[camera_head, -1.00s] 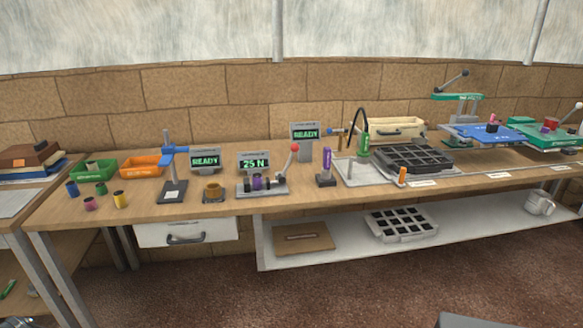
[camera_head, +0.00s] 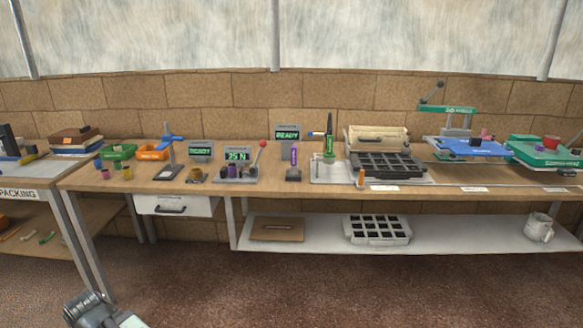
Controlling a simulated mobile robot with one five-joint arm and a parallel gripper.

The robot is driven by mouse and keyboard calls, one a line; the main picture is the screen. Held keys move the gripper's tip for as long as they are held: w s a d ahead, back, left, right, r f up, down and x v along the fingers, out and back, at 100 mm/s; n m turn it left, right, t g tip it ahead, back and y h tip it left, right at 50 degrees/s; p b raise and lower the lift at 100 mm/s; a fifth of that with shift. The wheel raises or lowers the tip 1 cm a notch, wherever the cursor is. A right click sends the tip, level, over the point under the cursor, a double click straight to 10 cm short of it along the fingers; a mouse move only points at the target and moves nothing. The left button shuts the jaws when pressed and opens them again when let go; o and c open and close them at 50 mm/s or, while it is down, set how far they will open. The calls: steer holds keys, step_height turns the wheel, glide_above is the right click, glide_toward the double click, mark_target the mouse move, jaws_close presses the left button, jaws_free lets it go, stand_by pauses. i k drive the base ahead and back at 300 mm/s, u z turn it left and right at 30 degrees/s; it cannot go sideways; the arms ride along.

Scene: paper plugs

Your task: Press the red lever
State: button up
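The red lever (camera_head: 262,144) is a red ball on a thin grey rod, standing up and leaning slightly right. It rises from the right side of a small grey fixture (camera_head: 251,179) on the workbench. A purple plug (camera_head: 232,171) sits in that fixture. A display (camera_head: 237,155) reading "25 N" stands just behind it. My gripper's fingers are not visible. Only a grey part of my own body shows at the bottom left, far from the lever.
The long wooden workbench (camera_head: 330,193) carries several fixtures, bins and presses, with a grey shelf (camera_head: 470,232) below. A purple-topped stand (camera_head: 294,162) is right of the lever, and a blue-armed stand (camera_head: 170,160) is to its left. The brown floor (camera_head: 330,285) in front is clear.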

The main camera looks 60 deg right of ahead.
mark_target(264, 143)
steer(key=z, duration=0.2)
steer(key=k, duration=0.2)
steer(key=z, duration=1.35)
steer(key=i, duration=1)
steer(key=u, duration=1.9)
steer(key=k, duration=1.05)
steer(key=z, duration=0.3)
